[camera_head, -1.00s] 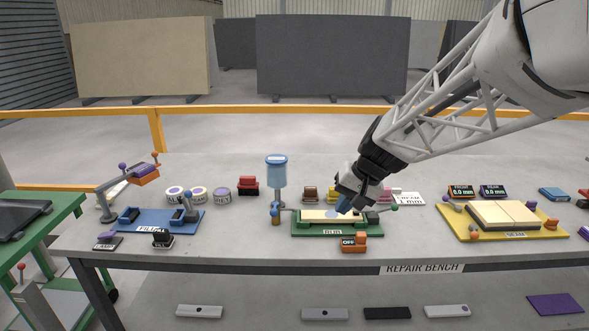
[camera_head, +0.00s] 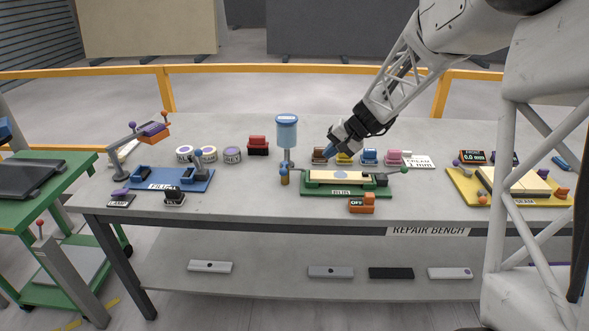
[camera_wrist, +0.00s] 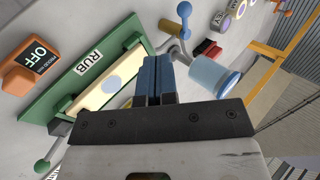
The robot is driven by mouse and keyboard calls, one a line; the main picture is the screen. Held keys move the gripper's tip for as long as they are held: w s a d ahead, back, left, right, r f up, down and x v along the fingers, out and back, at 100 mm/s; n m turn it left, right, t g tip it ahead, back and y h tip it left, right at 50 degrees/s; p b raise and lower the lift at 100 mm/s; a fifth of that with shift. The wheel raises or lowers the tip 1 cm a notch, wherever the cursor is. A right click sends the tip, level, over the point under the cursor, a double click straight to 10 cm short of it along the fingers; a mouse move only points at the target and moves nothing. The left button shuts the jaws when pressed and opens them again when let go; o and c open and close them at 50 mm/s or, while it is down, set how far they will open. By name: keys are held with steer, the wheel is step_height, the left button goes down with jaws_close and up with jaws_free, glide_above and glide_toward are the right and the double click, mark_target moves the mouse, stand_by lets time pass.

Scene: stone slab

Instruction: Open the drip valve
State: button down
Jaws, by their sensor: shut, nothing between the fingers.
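A drip canister with a blue lid (camera_head: 287,133) stands on a thin post behind the left end of the green RUB station (camera_head: 318,190). A small blue-knobbed valve lever (camera_head: 284,169) sits low on its left side. In the wrist view, the canister (camera_wrist: 213,76) is right of my fingers and the blue lever (camera_wrist: 184,22) is above them at the top. My gripper (camera_head: 328,153) is shut and empty, its blue fingertips above the back of the RUB station, right of the canister and apart from it. The fingers (camera_wrist: 157,75) show pressed together in the wrist view.
The RUB station holds a pale slab (camera_head: 355,177) with a bluish round spot. An orange OFF switch (camera_head: 361,203) stands in front. Colored blocks line the bench behind it. The blue FILL station (camera_head: 160,180) is left, the yellow station (camera_head: 468,191) right.

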steer(key=shift+w+a+f, duration=0.15)
steer(key=shift+w+f, duration=0.2)
steer(key=shift+w, duration=0.2)
steer(key=shift+w+a+f, duration=0.1)
steer(key=shift+w+f, duration=0.25)
steer(key=shift+w, duration=0.2)
steer(key=shift+a+f, duration=0.1)
glide_toward(284, 167)
step_height(284, 167, down, 6)
steer(key=s+a, duration=0.2)
steer(key=shift+a, duration=0.3)
